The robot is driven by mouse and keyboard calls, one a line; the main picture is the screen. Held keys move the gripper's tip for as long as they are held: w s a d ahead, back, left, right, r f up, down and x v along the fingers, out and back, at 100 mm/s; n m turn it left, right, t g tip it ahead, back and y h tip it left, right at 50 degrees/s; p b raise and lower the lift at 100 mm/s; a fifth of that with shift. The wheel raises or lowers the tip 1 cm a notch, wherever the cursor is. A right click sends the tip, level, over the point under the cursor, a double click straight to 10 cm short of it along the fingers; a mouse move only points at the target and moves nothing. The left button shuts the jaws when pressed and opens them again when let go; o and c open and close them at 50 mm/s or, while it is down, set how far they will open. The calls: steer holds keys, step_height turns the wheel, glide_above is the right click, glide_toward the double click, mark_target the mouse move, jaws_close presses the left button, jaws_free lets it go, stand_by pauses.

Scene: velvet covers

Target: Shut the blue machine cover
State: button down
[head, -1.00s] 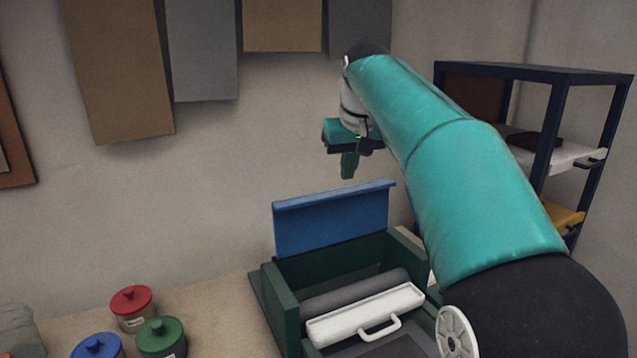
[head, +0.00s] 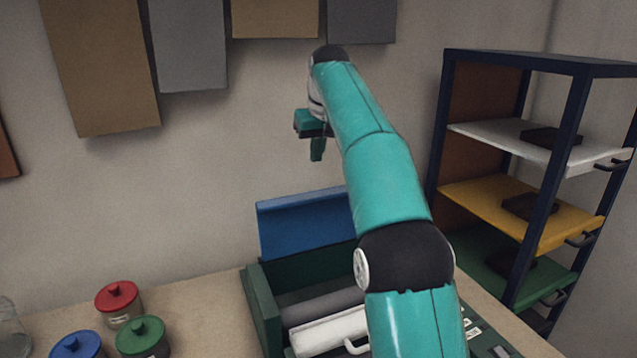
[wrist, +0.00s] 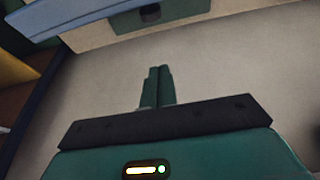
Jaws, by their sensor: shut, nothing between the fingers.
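The blue machine cover (head: 303,225) stands raised at the back of the dark green machine (head: 263,312) in the head view. Its right part is hidden behind my arm. Inside the open machine are a grey roller and a white bar with a handle (head: 318,334). My gripper (head: 317,153) is above the cover's top edge in the picture, apart from it, with the wall behind. In the wrist view its two fingers (wrist: 157,88) are together with nothing between them.
Red (head: 118,300), green (head: 142,338) and blue (head: 77,346) lidded jars stand left of the machine. A dark-framed rack (head: 560,120) with white, yellow and green shelves stands at right. Panels (head: 100,65) hang on the wall. A pale blue strip (wrist: 80,20) crosses the wrist view; I cannot tell what it is.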

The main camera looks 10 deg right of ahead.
steer(key=d+x, duration=0.1)
steer(key=x, duration=0.8)
steer(key=s, duration=0.4)
steer(key=shift+r, duration=0.2)
steer(key=shift+s, duration=0.1)
